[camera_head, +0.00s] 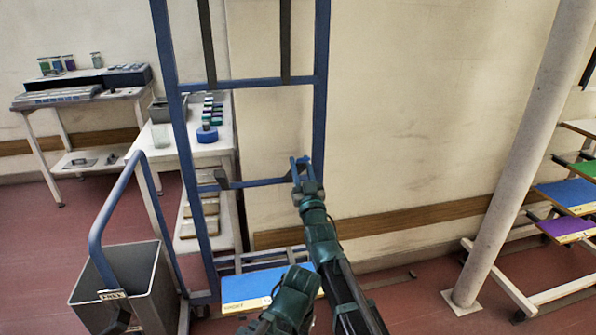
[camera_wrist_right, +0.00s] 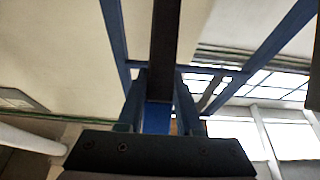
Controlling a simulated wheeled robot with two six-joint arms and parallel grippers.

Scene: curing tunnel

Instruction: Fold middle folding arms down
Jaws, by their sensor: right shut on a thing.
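The blue upright rack (camera_head: 322,60) stands in the middle of the head view. Its middle crossbar (camera_head: 258,183) carries a short dark folding arm (camera_head: 221,179) at the left end, looking foreshortened. My right gripper (camera_head: 301,166) is at the crossbar's right end, beside the right upright. It is shut on the right middle folding arm, which it mostly hides. In the right wrist view a blue piece (camera_wrist_right: 157,117) lies between the fingers and a dark bar (camera_wrist_right: 165,45) runs above them. My left gripper is not in view.
Two dark upper folding arms (camera_head: 207,42) (camera_head: 285,42) stand along the rack's upper part. A blue-topped panel (camera_head: 262,287) lies low at the rack's base. A grey bin (camera_head: 120,285) stands at lower left, a white table (camera_head: 205,150) behind. A pale pillar (camera_head: 520,150) stands right.

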